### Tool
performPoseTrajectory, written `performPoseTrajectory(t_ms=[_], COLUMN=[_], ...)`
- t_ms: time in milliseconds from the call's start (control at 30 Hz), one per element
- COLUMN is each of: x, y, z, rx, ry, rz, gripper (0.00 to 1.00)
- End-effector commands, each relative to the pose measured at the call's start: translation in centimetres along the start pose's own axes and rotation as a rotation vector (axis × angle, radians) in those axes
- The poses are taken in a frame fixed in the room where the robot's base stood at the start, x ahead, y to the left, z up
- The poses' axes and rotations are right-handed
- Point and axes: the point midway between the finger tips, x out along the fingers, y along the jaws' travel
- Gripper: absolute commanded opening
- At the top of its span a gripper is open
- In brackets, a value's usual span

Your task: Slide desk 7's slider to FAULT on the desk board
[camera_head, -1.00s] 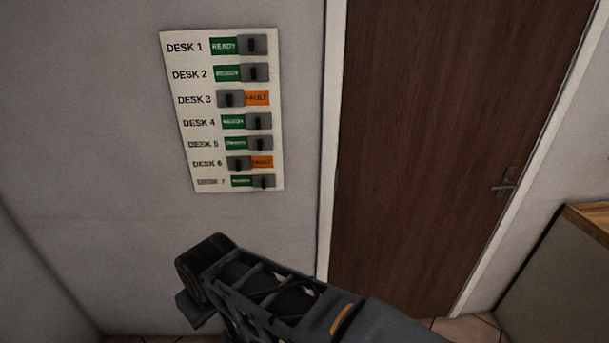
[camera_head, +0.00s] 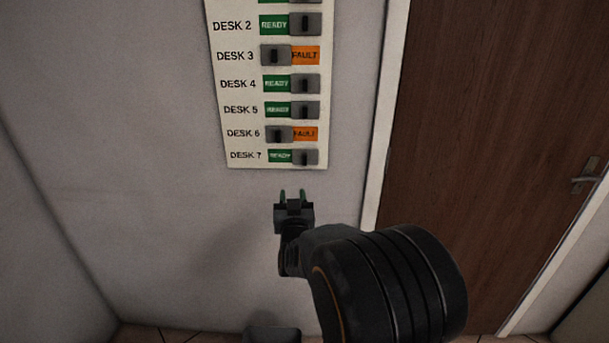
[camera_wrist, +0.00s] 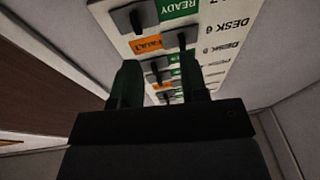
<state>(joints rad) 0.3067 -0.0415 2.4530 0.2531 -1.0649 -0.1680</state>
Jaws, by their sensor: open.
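The white desk board (camera_head: 240,97) hangs on the wall, its top cut off in the head view; part of it also shows upside down in the wrist view (camera_wrist: 206,48). Desk 7 is its lowest row. Desk 7's grey slider (camera_head: 305,157) sits at the right of its slot, with green READY (camera_head: 280,155) showing at its left. In the wrist view this slider (camera_wrist: 132,15) is at the top edge. My gripper (camera_head: 293,194) is open and empty, just below the board with its green fingertips pointing up. In the wrist view the fingers (camera_wrist: 160,65) stand apart below the slider.
Desk 6's slider (camera_head: 278,134) is just above, at the left, with orange FAULT (camera_head: 305,134) showing. Desk 3 also shows FAULT; the other visible rows show READY. A brown door (camera_head: 470,130) with a white frame stands to the right. The wall left of the board is bare.

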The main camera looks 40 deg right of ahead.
Motion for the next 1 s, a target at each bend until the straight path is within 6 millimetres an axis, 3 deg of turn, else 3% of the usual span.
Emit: performPoseTrajectory(t_ms=[33, 233, 367, 800, 1000], x=[-0.1, -0.1, 0.9, 8.8, 11.5], y=[0.8, 2.4, 2.9, 3.7, 3.9], z=[0.8, 0.6, 0.2, -1.4, -1.9], rx=[-0.009, -0.032, -0.038, -0.037, -0.037], ry=[0.044, 0.163, 0.188, 0.189, 0.188], rz=[0.030, 0.097, 0.111, 0.111, 0.108], gripper=[0.40, 0.40, 0.40, 0.40, 0.40])
